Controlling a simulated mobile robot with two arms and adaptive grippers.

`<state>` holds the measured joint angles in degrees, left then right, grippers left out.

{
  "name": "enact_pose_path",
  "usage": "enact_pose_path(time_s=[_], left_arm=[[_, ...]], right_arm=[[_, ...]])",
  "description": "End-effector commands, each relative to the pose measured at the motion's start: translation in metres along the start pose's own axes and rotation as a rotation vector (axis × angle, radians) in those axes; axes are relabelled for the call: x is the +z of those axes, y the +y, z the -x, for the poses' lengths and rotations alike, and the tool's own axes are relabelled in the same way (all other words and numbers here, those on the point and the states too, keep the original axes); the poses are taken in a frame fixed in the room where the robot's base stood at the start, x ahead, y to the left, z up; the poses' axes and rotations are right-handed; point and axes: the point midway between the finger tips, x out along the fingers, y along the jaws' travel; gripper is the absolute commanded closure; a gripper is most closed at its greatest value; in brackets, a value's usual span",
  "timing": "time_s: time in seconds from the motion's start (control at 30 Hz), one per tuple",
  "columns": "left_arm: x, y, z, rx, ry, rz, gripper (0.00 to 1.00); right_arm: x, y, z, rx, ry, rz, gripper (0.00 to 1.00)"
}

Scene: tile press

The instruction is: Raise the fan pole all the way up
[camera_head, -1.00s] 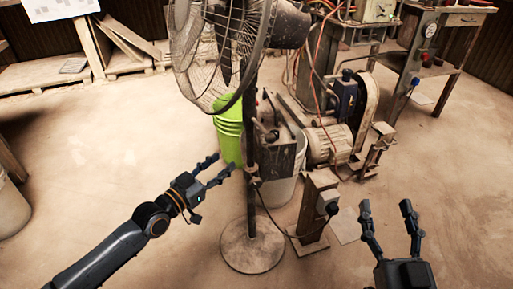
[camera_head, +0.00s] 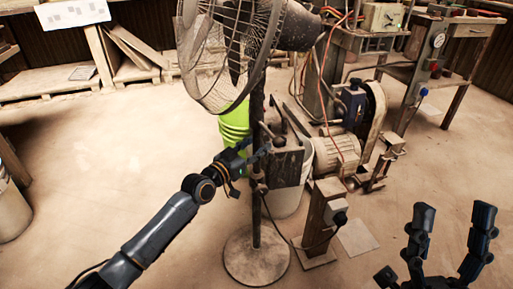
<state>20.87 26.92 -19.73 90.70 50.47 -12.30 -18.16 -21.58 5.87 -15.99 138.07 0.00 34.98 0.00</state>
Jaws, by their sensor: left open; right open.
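The fan pole (camera_head: 255,215) stands upright from a round base (camera_head: 256,257), with the caged fan head (camera_head: 225,55) on top. My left gripper (camera_head: 252,152) is open at the pole's mid-height, just above a collar-like joint (camera_head: 258,187). Its fingers reach to the pole and overlap it in the picture; I cannot tell whether they touch it or lie on both sides of it. My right gripper (camera_head: 454,212) is open and empty at the lower right, well away from the pole, its fingers pointing up in the picture.
Green buckets (camera_head: 235,122) stand behind the pole. A motor unit (camera_head: 335,152) and a short post (camera_head: 322,215) with a cable stand right of it. A workbench (camera_head: 465,30) is at the back right.

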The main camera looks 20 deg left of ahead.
Motion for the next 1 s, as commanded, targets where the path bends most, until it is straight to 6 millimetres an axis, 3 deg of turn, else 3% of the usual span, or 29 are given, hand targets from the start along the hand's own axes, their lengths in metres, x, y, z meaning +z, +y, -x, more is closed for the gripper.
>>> enact_pose_path(time_s=[0.3,0.53,0.87,1.0], left_arm=[[0.0,0.001,-0.002,0.001,-0.001,0.001,0.54],[0.0,0.0,-0.002,0.0,-0.001,0.001,0.99],[-0.001,0.0,-0.002,0.0,-0.001,0.001,1.0],[-0.005,0.0,-0.002,0.0,-0.001,0.001,1.0]], right_arm=[[-0.003,0.0,0.0,0.0,0.016,-0.001,0.38],[-0.003,0.0,0.0,0.0,0.015,-0.001,0.38],[-0.002,0.0,-0.001,-0.001,0.01,-0.001,0.38],[0.013,0.002,-0.002,0.003,-0.075,0.004,0.38]])
